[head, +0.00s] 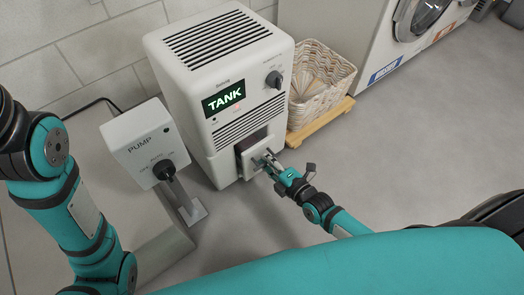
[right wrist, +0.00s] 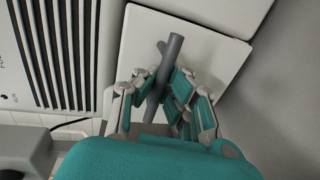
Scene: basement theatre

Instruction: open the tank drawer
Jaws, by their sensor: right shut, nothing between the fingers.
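The white tank unit (head: 213,68) stands against the wall with a lit green TANK sign. Its drawer front (head: 249,160) is a pale panel low on the unit, with a dark opening above it; the panel stands out from the body. In the right wrist view the drawer front (right wrist: 215,52) fills the upper middle, with a grey bar handle (right wrist: 174,45) across it. My right gripper (head: 268,161) is at the drawer front. In the wrist view its fingers (right wrist: 158,92) are around the handle's lower part, shut with nothing gripped. My left gripper is out of view.
A pump box (head: 143,143) with a dark knob stands left of the tank on a low grey block. A wicker basket (head: 318,88) on a wooden base (head: 322,120) is close on the right. A washer (head: 385,45) stands behind. Floor at right is clear.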

